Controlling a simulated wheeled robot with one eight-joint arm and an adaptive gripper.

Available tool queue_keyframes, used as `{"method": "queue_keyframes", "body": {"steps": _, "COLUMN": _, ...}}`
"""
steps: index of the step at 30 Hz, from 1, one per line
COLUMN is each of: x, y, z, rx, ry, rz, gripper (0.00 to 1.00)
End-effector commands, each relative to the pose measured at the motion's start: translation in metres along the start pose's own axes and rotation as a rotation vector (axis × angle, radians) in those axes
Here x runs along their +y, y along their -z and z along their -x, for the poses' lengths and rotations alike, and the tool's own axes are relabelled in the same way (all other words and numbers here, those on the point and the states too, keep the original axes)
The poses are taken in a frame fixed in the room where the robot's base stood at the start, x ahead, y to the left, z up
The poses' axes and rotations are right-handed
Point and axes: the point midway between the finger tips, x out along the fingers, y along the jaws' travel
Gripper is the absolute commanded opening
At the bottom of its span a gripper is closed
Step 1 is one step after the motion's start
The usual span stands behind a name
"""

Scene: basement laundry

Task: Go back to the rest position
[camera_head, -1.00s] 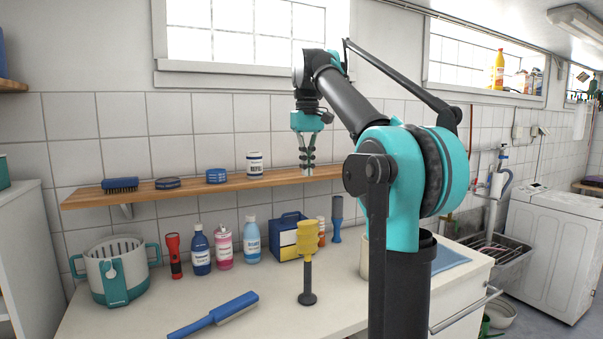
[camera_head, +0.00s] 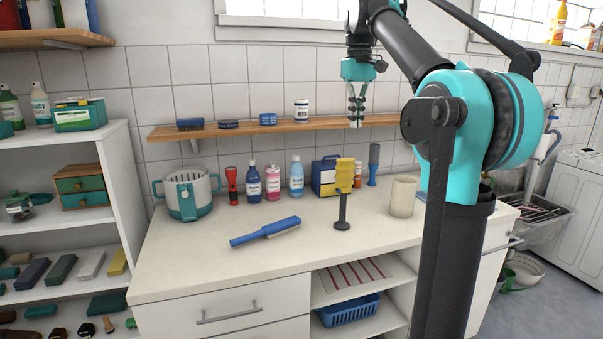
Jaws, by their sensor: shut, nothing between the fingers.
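My gripper (camera_head: 356,122) hangs from my raised arm, pointing down, in front of the right part of the wooden wall shelf (camera_head: 290,128). Its fingers are shut and hold nothing. It is above the back of the white counter (camera_head: 200,262), well clear of the things standing there. My teal and black arm bends across the right side of the view and hides part of the counter's right end.
A filled shelf unit (camera_head: 125,190) stands left.

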Motion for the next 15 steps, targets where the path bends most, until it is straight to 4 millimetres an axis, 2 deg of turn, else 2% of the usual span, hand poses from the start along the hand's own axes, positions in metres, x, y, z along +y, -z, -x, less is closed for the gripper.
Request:
{"method": "queue_keyframes", "body": {"steps": 10, "x": 0.004, "y": 0.003, "z": -0.033, "rx": 0.026, "ry": -0.006, "rz": -0.024, "gripper": 0.00}}
{"method": "queue_keyframes", "body": {"steps": 15, "x": 0.007, "y": 0.003, "z": -0.060, "rx": 0.047, "ry": -0.010, "rz": -0.041, "gripper": 0.00}}
